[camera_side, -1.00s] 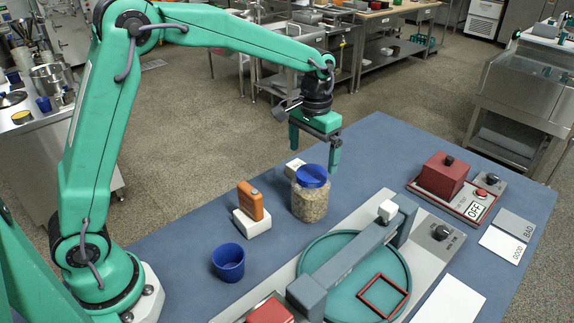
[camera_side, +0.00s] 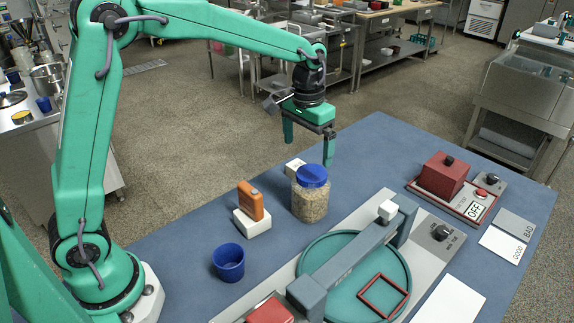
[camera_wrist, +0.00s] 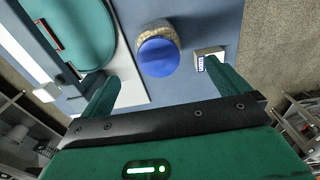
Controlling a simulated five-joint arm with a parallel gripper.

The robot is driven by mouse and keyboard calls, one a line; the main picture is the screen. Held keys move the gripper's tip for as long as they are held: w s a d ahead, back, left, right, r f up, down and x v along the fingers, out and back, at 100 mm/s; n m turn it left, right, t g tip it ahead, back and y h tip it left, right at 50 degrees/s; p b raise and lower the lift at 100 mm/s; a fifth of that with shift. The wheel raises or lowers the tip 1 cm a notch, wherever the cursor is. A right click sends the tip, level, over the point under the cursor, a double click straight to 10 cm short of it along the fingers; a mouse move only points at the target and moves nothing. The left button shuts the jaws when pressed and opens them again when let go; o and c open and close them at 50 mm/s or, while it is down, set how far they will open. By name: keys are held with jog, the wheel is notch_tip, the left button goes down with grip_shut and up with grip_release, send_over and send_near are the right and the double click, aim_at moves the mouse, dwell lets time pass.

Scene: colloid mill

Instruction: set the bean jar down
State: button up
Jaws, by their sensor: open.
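The bean jar (camera_side: 310,200), clear with pale beans and a blue lid (camera_side: 312,175), stands upright on the blue table. In the wrist view its blue lid (camera_wrist: 158,56) shows from above, between the finger directions and ahead of them. My gripper (camera_side: 308,154) is open and empty, above and just behind the jar, and does not appear to touch it. In the wrist view both green fingers of my gripper (camera_wrist: 160,80) are spread apart.
A small white block (camera_side: 293,167) is behind the jar. A teal round plate with a grey bar (camera_side: 345,265) is in front. A red box (camera_side: 442,174) is at right.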

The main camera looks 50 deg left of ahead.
jog(key=s+a+r+t, duration=0.3)
jog(key=s+r, duration=0.5)
jog(key=s, duration=0.4)
jog(key=s+a+f+t, duration=0.2)
jog(key=s, duration=1)
jog(key=shift+a, duration=0.2)
